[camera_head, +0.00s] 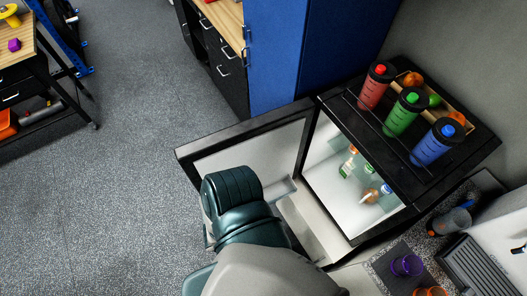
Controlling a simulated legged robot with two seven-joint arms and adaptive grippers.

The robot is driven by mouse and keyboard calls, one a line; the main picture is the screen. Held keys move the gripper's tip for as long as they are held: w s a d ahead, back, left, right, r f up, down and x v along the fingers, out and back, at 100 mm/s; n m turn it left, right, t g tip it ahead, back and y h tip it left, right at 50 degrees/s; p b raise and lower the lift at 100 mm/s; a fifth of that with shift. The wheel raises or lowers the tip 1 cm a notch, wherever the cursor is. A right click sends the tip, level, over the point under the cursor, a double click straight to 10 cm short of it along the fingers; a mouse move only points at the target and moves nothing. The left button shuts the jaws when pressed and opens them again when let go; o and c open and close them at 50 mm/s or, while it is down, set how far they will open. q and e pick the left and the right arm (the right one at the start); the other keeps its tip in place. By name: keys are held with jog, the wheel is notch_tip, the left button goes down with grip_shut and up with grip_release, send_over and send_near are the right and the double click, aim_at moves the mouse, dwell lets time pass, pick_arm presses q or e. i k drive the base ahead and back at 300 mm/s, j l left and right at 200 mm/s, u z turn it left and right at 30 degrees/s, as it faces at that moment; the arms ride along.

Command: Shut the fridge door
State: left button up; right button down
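The small black fridge (352,240) stands at the right with its front opening facing lower left. Its white interior (335,195) shows, with a few small bottles (349,162) inside. The fridge door (250,132) stands wide open, swung out to the left from the fridge's far front edge. Its pale inner face is toward me. One of my arms, grey and dark teal, comes up from the bottom and overlaps the lower part of the door. Whether it touches the door cannot be told. I see no fingers of either gripper; the arm's own links may hide them.
Red (377,86), green (407,113) and blue (437,143) bottles stand on the fridge top beside a fruit tray (462,117). A blue cabinet (305,50) is behind the door. A counter (375,279) is at lower right. The speckled floor (120,190) at left is clear.

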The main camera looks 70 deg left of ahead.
aim_at(272, 143)
jog(key=k+j+z, duration=0.15)
jog(key=k+j, duration=0.3)
jog(key=k+j+z, duration=0.15)
jog(key=k+j, duration=0.25)
jog(key=k, duration=0.2)
